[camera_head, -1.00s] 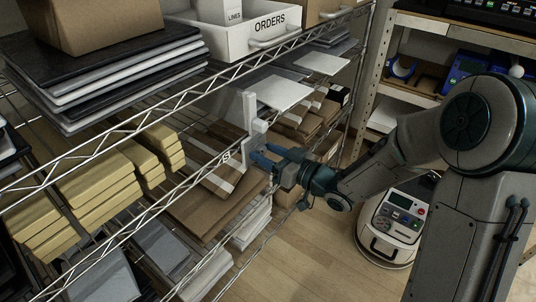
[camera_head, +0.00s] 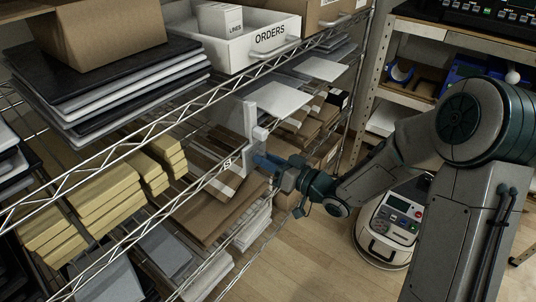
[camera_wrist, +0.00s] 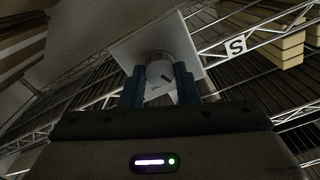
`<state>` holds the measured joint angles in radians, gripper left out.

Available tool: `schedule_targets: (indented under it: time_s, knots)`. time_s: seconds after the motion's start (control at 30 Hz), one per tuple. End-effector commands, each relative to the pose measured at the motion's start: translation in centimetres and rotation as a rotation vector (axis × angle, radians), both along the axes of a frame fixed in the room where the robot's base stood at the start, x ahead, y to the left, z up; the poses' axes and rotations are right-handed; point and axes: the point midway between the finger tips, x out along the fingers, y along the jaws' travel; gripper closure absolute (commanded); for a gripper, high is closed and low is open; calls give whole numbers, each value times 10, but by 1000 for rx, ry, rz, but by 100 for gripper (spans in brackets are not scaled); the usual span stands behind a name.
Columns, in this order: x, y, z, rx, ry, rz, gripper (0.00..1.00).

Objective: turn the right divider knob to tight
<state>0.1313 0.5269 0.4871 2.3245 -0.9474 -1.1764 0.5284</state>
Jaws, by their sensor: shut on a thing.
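The right divider is a pale upright plate (camera_head: 250,122) at the shelf's front rail in the head view. It also shows as a tilted light square plate (camera_wrist: 126,49) in the wrist view. Its grey round knob (camera_wrist: 159,68) stands out from the plate, with a short dark slanted mark on its face. My gripper (camera_head: 264,161) reaches the divider from the right, its blue fingers at the rail. In the wrist view my gripper (camera_wrist: 160,91) has one finger on each side of the knob, shut on it. In the head view the knob is hidden by the fingers.
The wire rail (camera_head: 155,212) runs along the shelf front and carries an S label (camera_wrist: 236,46). Yellow boxes (camera_head: 90,200) and flat brown cartons (camera_head: 215,205) lie on the shelves. An ORDERS bin (camera_head: 232,50) stands above. A white machine (camera_head: 391,228) stands on the floor.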

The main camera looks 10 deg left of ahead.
Motion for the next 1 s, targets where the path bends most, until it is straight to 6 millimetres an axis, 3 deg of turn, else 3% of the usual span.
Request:
schedule_targets:
  time_s: [1.0]
  knots:
    - [1, -1, 1, 341, 825, -2, 94]
